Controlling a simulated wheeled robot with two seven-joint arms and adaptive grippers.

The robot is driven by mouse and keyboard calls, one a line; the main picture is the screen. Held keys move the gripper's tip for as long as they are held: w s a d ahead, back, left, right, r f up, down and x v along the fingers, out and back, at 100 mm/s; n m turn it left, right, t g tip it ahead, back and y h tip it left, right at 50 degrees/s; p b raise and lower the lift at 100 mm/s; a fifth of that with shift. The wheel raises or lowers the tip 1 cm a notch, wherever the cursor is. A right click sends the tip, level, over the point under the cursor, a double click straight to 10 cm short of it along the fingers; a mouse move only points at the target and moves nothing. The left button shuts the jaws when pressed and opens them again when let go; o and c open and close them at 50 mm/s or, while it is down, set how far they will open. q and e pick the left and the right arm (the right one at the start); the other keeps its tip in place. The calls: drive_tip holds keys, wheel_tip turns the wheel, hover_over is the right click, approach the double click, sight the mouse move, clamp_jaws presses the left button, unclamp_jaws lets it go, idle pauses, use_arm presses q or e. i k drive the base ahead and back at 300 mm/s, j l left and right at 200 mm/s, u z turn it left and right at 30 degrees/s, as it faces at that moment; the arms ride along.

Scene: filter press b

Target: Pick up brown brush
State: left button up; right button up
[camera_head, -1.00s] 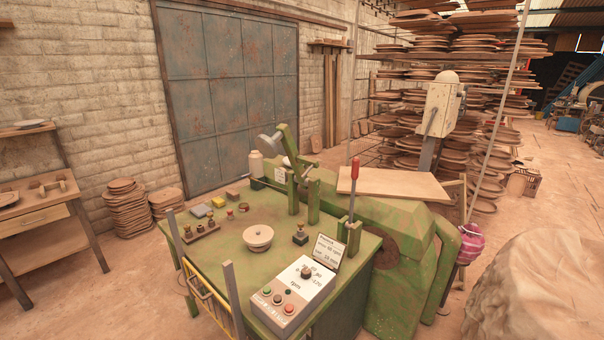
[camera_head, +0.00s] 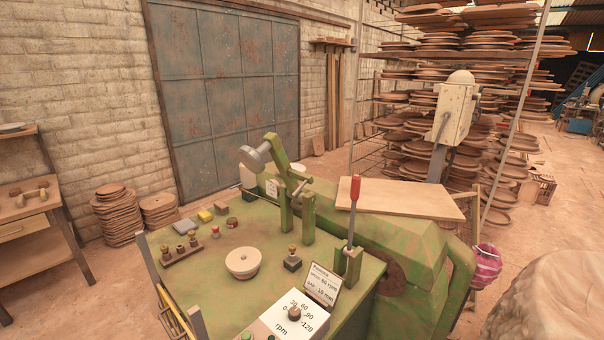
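I cannot clearly make out a brown brush. A small brown block (camera_head: 221,207) lies on the green machine table (camera_head: 205,275), beside a yellow block (camera_head: 205,215) and a grey block (camera_head: 185,226); it is too small to tell what it is. A wooden item with knobs (camera_head: 30,194) lies on the wooden workbench (camera_head: 35,222) at the left, also unclear. Neither of my grippers shows in the head view.
A pale round bowl (camera_head: 242,263) and a control box with a dial (camera_head: 294,315) are on the green table. A lever with a red handle (camera_head: 355,190) and a green press arm (camera_head: 275,150) rise above it.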

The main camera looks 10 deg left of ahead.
sight(220, 206)
drive_tip(key=i+l+u, duration=0.4)
drive_tip(key=l+u, duration=0.25)
drive_tip(key=i+l+u, duration=0.3)
drive_tip(key=l+u, duration=0.35)
